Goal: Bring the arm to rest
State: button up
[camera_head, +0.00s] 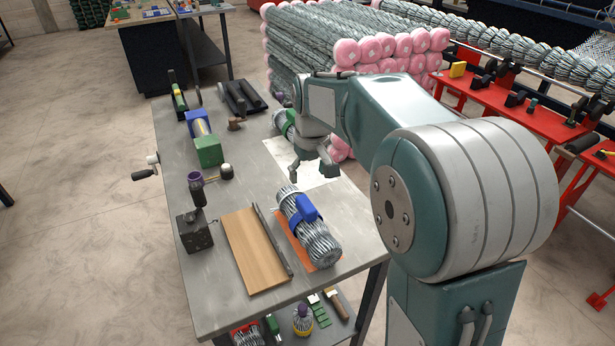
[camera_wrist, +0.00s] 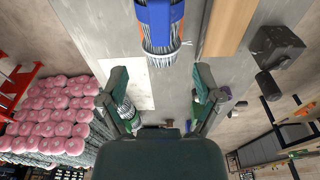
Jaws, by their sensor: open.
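My arm (camera_head: 375,105) reaches out from the lower right over the grey workbench (camera_head: 215,260), bent at the elbow. My gripper (camera_head: 318,168) hangs at its end above a white sheet (camera_head: 322,182) on the bench. In the wrist view my gripper (camera_wrist: 160,74) has its two fingers wide apart with nothing between them. A bundle of wire mesh with a blue strap (camera_head: 306,208) lies on an orange mat (camera_head: 294,238), nearer the camera than my gripper and apart from it. It also shows at the top of the wrist view (camera_wrist: 160,25).
A wooden board (camera_head: 253,250), a dark block (camera_head: 194,232) and a blue-and-green tool (camera_head: 205,140) stand on the bench. A green-ended mesh roll (camera_head: 281,122) lies close behind my gripper. Pink-capped rolls (camera_head: 378,48) are stacked behind. A red rack (camera_head: 500,105) stands right.

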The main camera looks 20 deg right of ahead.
dwell(0.3)
jog(key=s+r+m+t, duration=0.1)
jog(key=s+t, duration=0.1)
jog(key=s, duration=1.1)
jog(key=s+r+m+t, duration=0.1)
jog(key=s+t, duration=0.1)
jog(key=s, duration=1)
jog(key=shift+s+r, duration=0.35)
jog(key=shift+s, duration=0.05)
